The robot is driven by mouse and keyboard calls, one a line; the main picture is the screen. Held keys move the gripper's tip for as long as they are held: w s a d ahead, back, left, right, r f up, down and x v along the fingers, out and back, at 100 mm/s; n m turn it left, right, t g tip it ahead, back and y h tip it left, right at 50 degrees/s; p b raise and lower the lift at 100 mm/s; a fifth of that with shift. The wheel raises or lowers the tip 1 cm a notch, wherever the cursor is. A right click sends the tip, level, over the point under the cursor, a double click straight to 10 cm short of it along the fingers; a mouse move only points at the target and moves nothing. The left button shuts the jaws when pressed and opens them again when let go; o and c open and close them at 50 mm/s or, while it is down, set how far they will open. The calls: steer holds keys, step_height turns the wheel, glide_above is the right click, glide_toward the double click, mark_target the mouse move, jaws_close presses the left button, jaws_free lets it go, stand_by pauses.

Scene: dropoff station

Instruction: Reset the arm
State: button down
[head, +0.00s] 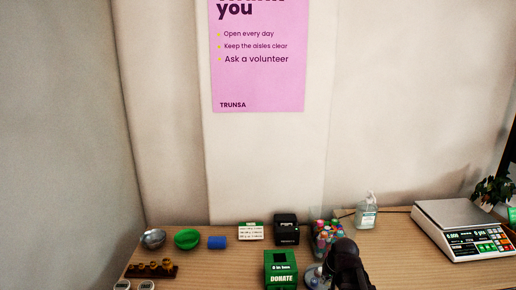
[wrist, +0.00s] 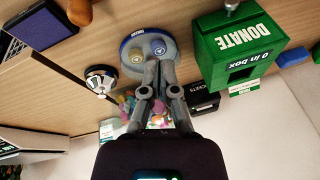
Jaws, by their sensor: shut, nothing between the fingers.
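My gripper (wrist: 158,68) shows in the wrist view with its two grey fingers together and nothing between them. In the head view my dark arm (head: 346,263) stands at the front of the wooden table (head: 205,272), hiding part of the dish. A green donate box (head: 281,256) stands just left of the arm; it also shows in the wrist view (wrist: 215,68).
A clear container of colourful items (head: 326,230) stands behind my arm, beside a black box (head: 286,228). A sanitizer bottle (head: 366,214) and a scale (head: 462,238) stand to the right. Bowls (head: 187,238) and a blue roll (head: 217,242) are left. Table between arm and scale looks clear.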

steer(key=s+a+r+n+g+h+p, duration=0.1)
steer(key=s+a, duration=0.4)
steer(key=s, duration=0.6)
steer(key=shift+s+a+r+n+g+h+p, duration=0.25)
steer(key=shift+r+n+g+p, duration=0.55)
steer(key=shift+g, duration=0.4)
steer(key=shift+w+d, duration=0.1)
